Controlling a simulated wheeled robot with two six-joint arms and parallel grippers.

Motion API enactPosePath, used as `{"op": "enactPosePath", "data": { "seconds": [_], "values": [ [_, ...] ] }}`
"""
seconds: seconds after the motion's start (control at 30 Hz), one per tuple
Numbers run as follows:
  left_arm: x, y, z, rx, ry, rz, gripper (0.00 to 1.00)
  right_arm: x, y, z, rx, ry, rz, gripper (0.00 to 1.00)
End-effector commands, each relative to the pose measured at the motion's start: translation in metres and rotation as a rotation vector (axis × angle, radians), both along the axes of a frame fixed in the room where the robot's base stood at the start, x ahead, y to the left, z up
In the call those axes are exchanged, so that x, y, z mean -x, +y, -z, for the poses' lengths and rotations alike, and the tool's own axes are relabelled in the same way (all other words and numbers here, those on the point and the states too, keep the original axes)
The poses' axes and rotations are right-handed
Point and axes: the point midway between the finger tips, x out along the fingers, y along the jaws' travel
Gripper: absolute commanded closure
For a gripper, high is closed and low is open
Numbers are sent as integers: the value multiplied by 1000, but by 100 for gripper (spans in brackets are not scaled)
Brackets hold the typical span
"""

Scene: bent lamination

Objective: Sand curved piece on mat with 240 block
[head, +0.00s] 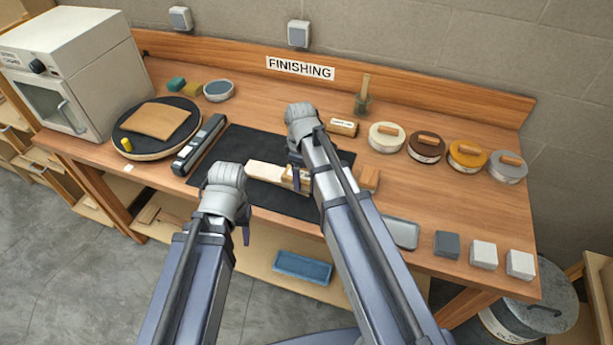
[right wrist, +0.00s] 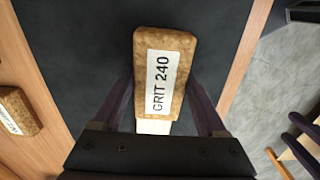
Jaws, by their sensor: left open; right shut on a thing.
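The pale wooden curved piece (head: 266,172) lies on the dark mat (head: 243,147) and is partly hidden by my right arm. It also shows as a pale strip below the block in the right wrist view (right wrist: 153,127). My right gripper (head: 297,178) is shut on the cork-brown block (right wrist: 165,62), whose white label reads GRIT 240. The block is over or against the piece's right end; I cannot tell whether they touch. My left gripper (head: 243,228) is open at the mat's front edge, near the piece's left end, its fingers mostly hidden by the wrist.
A grey tray (head: 401,233) and several small blocks line the front right. Several round tins stand behind. A long dark tool (head: 200,145) lies left of the mat.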

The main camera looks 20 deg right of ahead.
Motion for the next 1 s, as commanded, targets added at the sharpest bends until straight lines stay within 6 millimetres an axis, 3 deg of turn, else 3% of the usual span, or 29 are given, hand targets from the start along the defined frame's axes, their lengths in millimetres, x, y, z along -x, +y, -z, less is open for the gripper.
{"op": "enactPosePath", "data": {
  "seconds": [0.33,0.73,1.0],
  "values": [
    [0,0,1,0,0,0,50,-5,7,1,-1,-1,-1,70],
    [0,0,-1,0,0,0,50,12,-14,-1,-1,-1,0,70],
    [0,0,-1,0,0,0,50,12,-16,-1,-1,-1,-1,70]
  ]
}}
